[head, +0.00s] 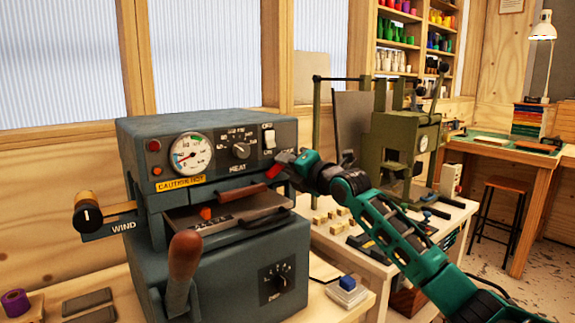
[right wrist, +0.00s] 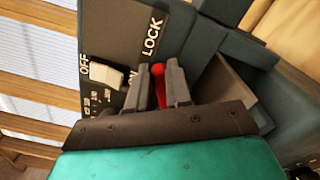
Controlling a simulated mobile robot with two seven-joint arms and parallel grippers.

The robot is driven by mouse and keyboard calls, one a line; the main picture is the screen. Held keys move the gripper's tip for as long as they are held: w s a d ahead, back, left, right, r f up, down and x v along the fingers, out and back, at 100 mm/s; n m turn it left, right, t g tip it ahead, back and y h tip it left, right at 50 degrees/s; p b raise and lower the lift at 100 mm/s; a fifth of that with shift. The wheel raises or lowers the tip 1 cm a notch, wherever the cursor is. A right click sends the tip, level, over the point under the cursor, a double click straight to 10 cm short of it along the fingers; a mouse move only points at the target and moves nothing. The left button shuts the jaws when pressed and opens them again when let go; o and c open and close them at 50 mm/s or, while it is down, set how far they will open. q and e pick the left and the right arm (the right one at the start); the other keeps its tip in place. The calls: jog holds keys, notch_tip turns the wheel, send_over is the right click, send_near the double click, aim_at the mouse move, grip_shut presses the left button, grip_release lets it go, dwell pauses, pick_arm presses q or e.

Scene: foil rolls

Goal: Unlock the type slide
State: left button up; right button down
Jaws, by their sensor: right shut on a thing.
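The grey foil machine (head: 200,135) stands on the bench at the left in the head view. Its type slide (head: 230,208) is a dark flat tray in the front opening, with raised letters and a small orange-red piece on it. A red lever (head: 274,171) sits at the right of the machine's front panel. It also shows in the right wrist view (right wrist: 159,88), by the word LOCK. My right gripper (head: 285,163) is shut on this red lever, with a finger on each side (right wrist: 161,78). The lever's base is hidden by the fingers. My left gripper is not in view.
A gauge (head: 192,153), a heat knob (head: 241,150) and a white switch (head: 269,138) are on the panel. A wooden-handled lever (head: 184,258) sticks out in front. A winding knob (head: 88,214) is at the left. A green press (head: 395,140) stands at the right.

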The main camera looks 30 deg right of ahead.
dwell(0.3)
jog(key=m+p, duration=0.2)
jog(key=m, duration=0.1)
jog(key=shift+f+m+p, duration=0.1)
jog(key=shift+m+p, duration=0.75)
jog(key=shift+m, duration=0.65)
jog(key=c, duration=1)
grip_release()
jog(key=shift+c, duration=0.2)
jog(key=shift+s, duration=0.1)
